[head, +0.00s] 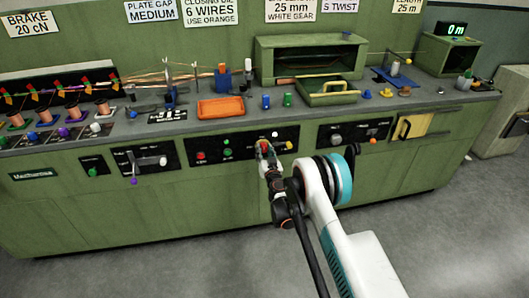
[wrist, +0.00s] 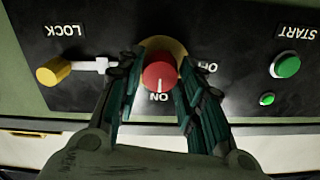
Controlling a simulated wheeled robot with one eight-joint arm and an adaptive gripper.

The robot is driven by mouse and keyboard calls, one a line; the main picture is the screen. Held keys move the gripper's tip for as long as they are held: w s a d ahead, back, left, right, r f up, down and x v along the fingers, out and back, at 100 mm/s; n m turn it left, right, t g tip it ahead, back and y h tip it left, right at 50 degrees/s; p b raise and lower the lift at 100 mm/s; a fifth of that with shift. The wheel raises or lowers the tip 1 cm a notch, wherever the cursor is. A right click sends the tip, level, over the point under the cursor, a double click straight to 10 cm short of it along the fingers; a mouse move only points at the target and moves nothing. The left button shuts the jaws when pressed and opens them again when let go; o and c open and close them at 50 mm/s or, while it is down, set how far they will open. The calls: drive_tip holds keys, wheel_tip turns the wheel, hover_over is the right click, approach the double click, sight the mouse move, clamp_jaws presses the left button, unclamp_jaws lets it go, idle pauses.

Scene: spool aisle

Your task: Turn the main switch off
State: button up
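The main switch is a red round knob (wrist: 160,76) on a yellow plate, in the dark panel on the green machine front. In the wrist view, which is upside down, its white pointer line points at the ON mark (wrist: 159,97). The OFF mark (wrist: 208,67) is to the right, partly covered by a finger. My gripper (wrist: 161,72) has one finger on each side of the knob, close against it. In the head view my gripper (head: 265,150) is at the panel and hides most of the knob.
A yellow knob on a white LOCK slider (wrist: 54,73) lies left in the wrist view, a green START button (wrist: 286,65) right. An orange tray (head: 221,108) stands on the bench above. The grey floor (head: 440,240) in front is clear.

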drive_tip(key=shift+c, duration=1.2)
drive_tip(key=shift+n, duration=0.3)
drive_tip(key=n, duration=0.3)
drive_tip(key=shift+n, duration=0.4)
drive_tip(key=n, duration=0.4)
drive_tip(key=shift+n, duration=0.3)
drive_tip(key=n, duration=0.4)
drive_tip(key=shift+n, duration=2.4)
